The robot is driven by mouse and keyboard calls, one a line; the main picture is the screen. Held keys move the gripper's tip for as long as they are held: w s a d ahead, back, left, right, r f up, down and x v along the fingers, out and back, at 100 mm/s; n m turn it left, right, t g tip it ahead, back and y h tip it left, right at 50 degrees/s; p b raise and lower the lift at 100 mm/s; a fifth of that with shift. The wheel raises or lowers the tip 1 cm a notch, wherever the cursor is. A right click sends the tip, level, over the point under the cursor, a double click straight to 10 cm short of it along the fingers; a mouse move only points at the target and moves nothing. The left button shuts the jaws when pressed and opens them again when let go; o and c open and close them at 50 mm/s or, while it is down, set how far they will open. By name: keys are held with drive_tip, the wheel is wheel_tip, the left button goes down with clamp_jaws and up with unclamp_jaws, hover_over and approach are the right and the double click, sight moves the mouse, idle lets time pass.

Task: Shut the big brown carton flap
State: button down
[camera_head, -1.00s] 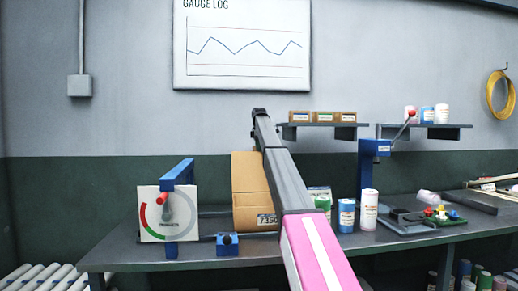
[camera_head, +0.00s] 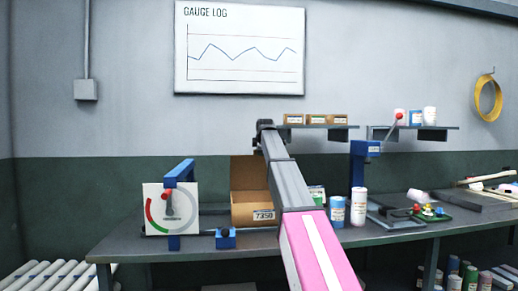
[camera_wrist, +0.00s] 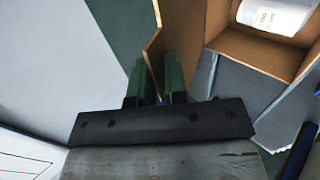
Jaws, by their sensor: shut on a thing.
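The brown carton (camera_head: 252,208) stands on the bench with its label facing me. Its big flap (camera_head: 247,170) stands raised above the carton body and looks darker than the front wall. In the wrist view my gripper (camera_wrist: 156,78) has its two green fingers close on either side of the flap's edge (camera_wrist: 158,42). The open carton (camera_wrist: 250,50) lies to the right there, with a white labelled item (camera_wrist: 275,14) inside. In the head view my arm reaches up past the carton's right side, and the fingertips cannot be made out.
A dial gauge (camera_head: 171,209) in a blue frame stands left of the carton. Blue (camera_head: 337,212) and white (camera_head: 358,206) cans stand to its right, before a blue lever press (camera_head: 365,150). A shelf with small boxes (camera_head: 316,119) hangs above.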

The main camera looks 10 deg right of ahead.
drive_tip(key=s+f+t, duration=0.6)
drive_tip(key=s+f, duration=0.2)
drive_tip(key=s, duration=0.2)
drive_tip(key=shift+s+f, duration=0.85)
drive_tip(key=shift+f, duration=1.8)
drive_tip(key=shift+s+f, duration=0.8)
drive_tip(key=shift+f, duration=1.9)
drive_tip(key=shift+s+f, duration=0.85)
drive_tip(key=shift+f, duration=1.8)
drive_tip(key=c, duration=1.2)
unclamp_jaws()
drive_tip(key=shift+o, duration=0.3)
drive_tip(key=shift+w, duration=0.1)
drive_tip(key=shift+r, duration=0.1)
approach(265, 206)
drive_tip(key=v, duration=0.4)
drive_tip(key=shift+s+a, duration=0.1)
drive_tip(key=shift+s, duration=0.15)
